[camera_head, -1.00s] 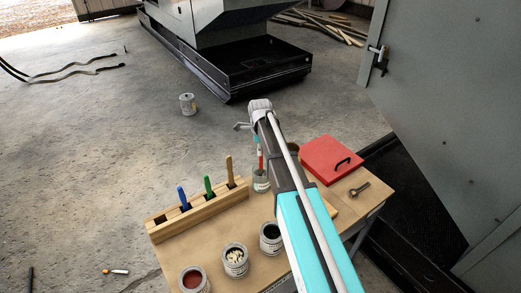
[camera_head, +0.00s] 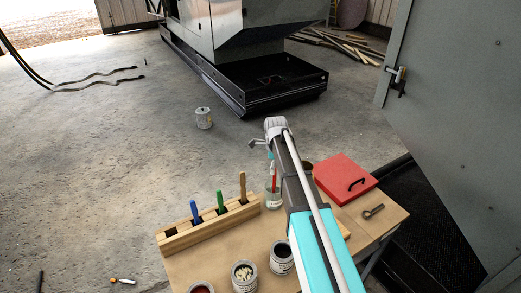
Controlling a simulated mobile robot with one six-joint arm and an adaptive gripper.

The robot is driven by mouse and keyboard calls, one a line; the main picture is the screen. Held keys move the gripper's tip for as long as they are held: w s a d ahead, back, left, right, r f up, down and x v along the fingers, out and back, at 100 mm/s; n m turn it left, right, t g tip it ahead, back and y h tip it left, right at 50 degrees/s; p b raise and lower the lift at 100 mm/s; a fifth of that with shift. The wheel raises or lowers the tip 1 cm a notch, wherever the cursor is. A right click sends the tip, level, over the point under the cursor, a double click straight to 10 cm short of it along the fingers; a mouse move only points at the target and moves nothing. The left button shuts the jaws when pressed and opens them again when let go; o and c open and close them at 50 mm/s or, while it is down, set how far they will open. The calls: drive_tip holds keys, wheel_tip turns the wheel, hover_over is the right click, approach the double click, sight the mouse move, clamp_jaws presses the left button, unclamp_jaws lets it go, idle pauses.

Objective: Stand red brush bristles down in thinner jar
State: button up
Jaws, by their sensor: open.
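The red brush (camera_head: 274,178) stands nearly upright, its red handle up and its lower end inside the clear thinner jar (camera_head: 272,201) on the table. Its bristles are too small to make out. My gripper (camera_head: 257,144) is open and empty, above the jar and a little to its left in the picture. It appears apart from the brush handle. My arm passes just right of the jar and hides part of the table behind it.
A wooden rack (camera_head: 208,232) holds blue (camera_head: 195,211), green (camera_head: 220,200) and tan (camera_head: 242,186) handles; its left slot is empty. Open cans (camera_head: 245,277) stand along the near edge. A red box (camera_head: 345,177) and a metal tool (camera_head: 373,211) lie at right.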

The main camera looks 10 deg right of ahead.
drive_tip(key=shift+r, duration=0.15)
wheel_tip(320, 180, up, 14)
drive_tip(key=p, duration=1.4)
drive_tip(key=w+a+r+n+t+y+b, duration=0.1)
drive_tip(key=w+a+r+t, duration=0.1)
drive_tip(key=a, duration=0.4)
drive_tip(key=w+a+r+n+t+y+b, duration=0.1)
drive_tip(key=w+a+r+t+b, duration=0.1)
drive_tip(key=a+t, duration=0.4)
drive_tip(key=w+a+r+n+t+y+b, duration=0.1)
drive_tip(key=w+a+r+t, duration=0.2)
drive_tip(key=w+a+t, duration=0.2)
drive_tip(key=shift+w+a+r+y, duration=0.3)
drive_tip(key=shift+w+a, duration=0.15)
drive_tip(key=shift+a, duration=0.55)
drive_tip(key=shift+f, duration=0.1)
idle(0.5)
drive_tip(key=s+d+f+n+g+h, duration=0.1)
drive_tip(key=s+d+f+n+g, duration=0.3)
drive_tip(key=s, duration=0.7)
drive_tip(key=s+d+f+n+g+h+b, duration=0.1)
drive_tip(key=s+d+f+n+g, duration=0.3)
drive_tip(key=s+d+n, duration=0.4)
drive_tip(key=s+d+f+n+g+h, duration=0.1)
drive_tip(key=s+d+f+n+g, duration=0.4)
drive_tip(key=s, duration=1)
drive_tip(key=shift+s+d+n, duration=0.15)
drive_tip(key=shift+d+n, duration=0.95)
drive_tip(key=shift+n, duration=0.1)
